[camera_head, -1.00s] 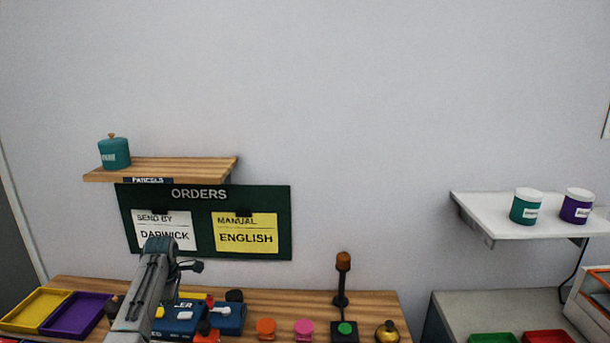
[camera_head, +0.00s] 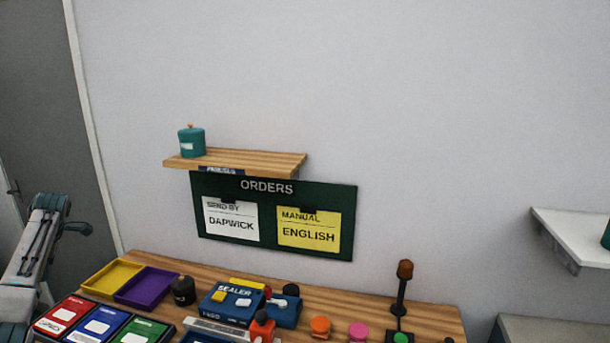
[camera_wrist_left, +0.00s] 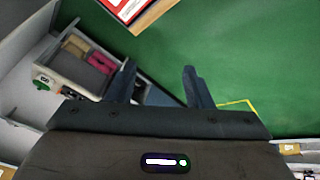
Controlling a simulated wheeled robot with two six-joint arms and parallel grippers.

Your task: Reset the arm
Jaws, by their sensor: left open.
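My left gripper (camera_wrist_left: 160,85) shows in the left wrist view with its two dark fingers apart and nothing between them. Below the fingers in that view are a green floor (camera_wrist_left: 240,60) and a grey unit with pink items in it. In the head view my left arm stands at the far left, beside the wooden bench (camera_head: 400,305) and clear of it. Its fingertips cannot be made out there. My right gripper is in neither view.
A wooden shelf (camera_head: 255,161) and orders board (camera_head: 273,245) are on the wall.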

